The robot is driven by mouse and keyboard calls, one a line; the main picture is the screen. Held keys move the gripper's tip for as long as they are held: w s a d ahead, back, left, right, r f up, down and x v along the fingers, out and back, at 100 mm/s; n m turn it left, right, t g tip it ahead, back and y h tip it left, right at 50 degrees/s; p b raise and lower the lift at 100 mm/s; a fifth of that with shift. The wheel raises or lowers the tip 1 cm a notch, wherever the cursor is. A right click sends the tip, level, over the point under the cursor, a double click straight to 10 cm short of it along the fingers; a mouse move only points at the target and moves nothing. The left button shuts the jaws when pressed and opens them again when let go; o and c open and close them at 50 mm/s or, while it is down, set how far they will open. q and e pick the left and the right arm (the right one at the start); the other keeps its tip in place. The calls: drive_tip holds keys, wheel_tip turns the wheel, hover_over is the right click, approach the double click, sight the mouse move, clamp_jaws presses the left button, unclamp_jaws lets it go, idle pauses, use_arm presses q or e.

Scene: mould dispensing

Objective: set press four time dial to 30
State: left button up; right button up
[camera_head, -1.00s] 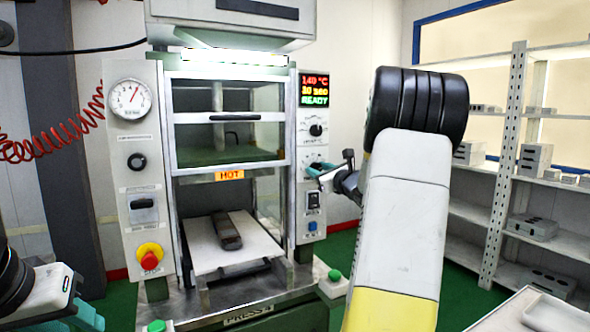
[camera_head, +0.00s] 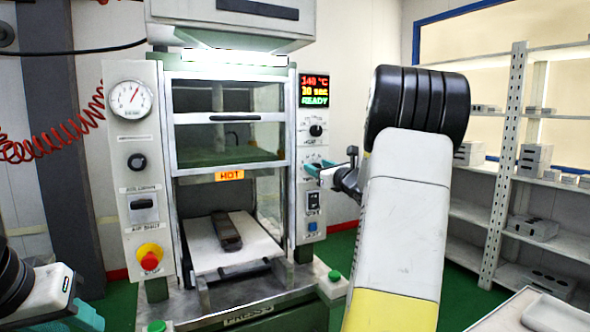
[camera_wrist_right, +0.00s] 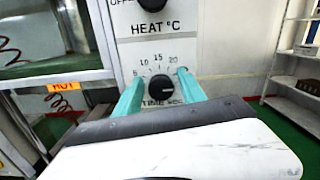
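The time dial (camera_wrist_right: 162,86) is a black knob on the press's right panel, below the heat dial. Its white mark appears to point right. Scale numbers 5 to 20 show around it; the rest is hidden by my fingers. My right gripper (camera_wrist_right: 162,92) has its two teal fingers on either side of the knob, with gaps visible. In the head view my right gripper (camera_head: 318,170) is at the panel and covers the dial. The press display (camera_head: 314,91) shows 140 °C, what looks like 30 sec, and READY. My left gripper (camera_head: 88,316) is partly visible at bottom left, its opening unclear.
The heat dial (camera_head: 316,130) sits just above, a dark switch (camera_head: 313,200) and blue button (camera_head: 312,226) below. A HOT label (camera_head: 230,175) marks the press opening, where a dark mould (camera_head: 226,230) lies on a pale plate. Metal shelves (camera_head: 500,170) stand at right.

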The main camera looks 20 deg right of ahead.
drive_tip(key=shift+o, duration=0.3)
drive_tip(key=shift+f, duration=0.35)
drive_tip(key=s, duration=0.7)
drive_tip(key=shift+s+d, duration=0.2)
drive_tip(key=shift+s, duration=0.2)
drive_tip(key=s+a+n+g+y, duration=0.3)
drive_tip(key=a+n+y, duration=0.4)
drive_tip(key=a, duration=0.7)
drive_tip(key=s+a+f+n+g, duration=0.2)
drive_tip(key=s+a+n+g, duration=0.1)
drive_tip(key=s+a+n, duration=0.3)
drive_tip(key=s+a+f+n+g, duration=0.2)
drive_tip(key=s+a+n+g, duration=0.15)
drive_tip(key=a+n, duration=0.4)
drive_tip(key=s+f+n+g+h, duration=0.1)
drive_tip(key=s+f+n+h, duration=0.2)
drive_tip(key=s+n, duration=0.4)
drive_tip(key=s+f+n+g+h, duration=0.2)
drive_tip(key=s+f+n, duration=0.2)
drive_tip(key=s+n, duration=0.3)
drive_tip(key=shift+s+a+f+h, duration=0.25)
drive_tip(key=shift+s+h, duration=0.15)
drive_tip(key=shift+s, duration=0.1)
